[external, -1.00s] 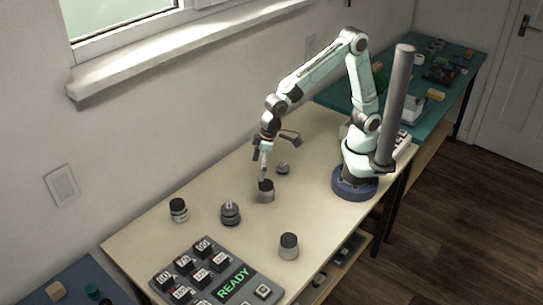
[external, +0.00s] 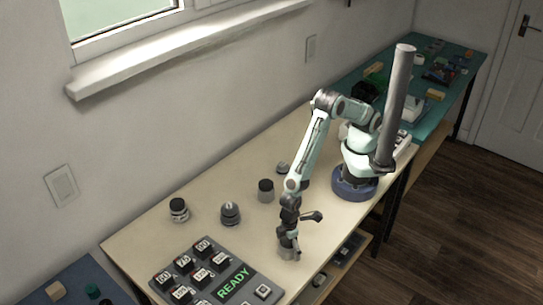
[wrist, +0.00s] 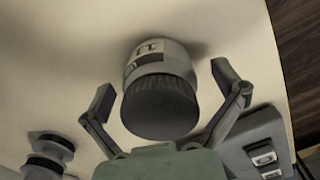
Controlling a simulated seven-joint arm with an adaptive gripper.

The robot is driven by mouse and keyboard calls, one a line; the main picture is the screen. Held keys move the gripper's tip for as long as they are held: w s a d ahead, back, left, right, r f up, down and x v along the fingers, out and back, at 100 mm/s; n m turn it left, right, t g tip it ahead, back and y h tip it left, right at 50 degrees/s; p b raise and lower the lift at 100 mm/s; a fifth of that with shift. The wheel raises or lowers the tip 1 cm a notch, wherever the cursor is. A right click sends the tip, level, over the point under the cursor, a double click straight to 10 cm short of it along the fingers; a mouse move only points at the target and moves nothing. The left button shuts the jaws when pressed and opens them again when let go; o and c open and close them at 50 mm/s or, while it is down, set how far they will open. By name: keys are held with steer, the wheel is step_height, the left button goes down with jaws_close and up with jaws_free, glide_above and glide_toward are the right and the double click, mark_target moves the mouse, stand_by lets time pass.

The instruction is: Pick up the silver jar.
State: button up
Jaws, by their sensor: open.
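A silver-grey jar with a dark ribbed lid stands near the table's front edge, in the external view (external: 287,254), mostly hidden by my gripper (external: 289,240). In the wrist view the jar (wrist: 160,105) shows a pale body with a label and its lid toward the camera. My gripper (wrist: 165,84) is open, with one finger on each side of the jar. Gaps show between the fingers and the jar, and nothing is held. A similar grey jar with a dark lid (external: 265,191) stands farther back on the table.
A dark grey knobbed object (external: 230,214) and a white jar with black lid (external: 178,210) stand to the left. A keypad panel reading READY (external: 234,284) lies at the front left. A small round object (external: 282,167) lies near the wall. Bare tabletop (external: 255,235) lies between.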

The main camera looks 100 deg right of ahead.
steer(key=c, duration=1.3)
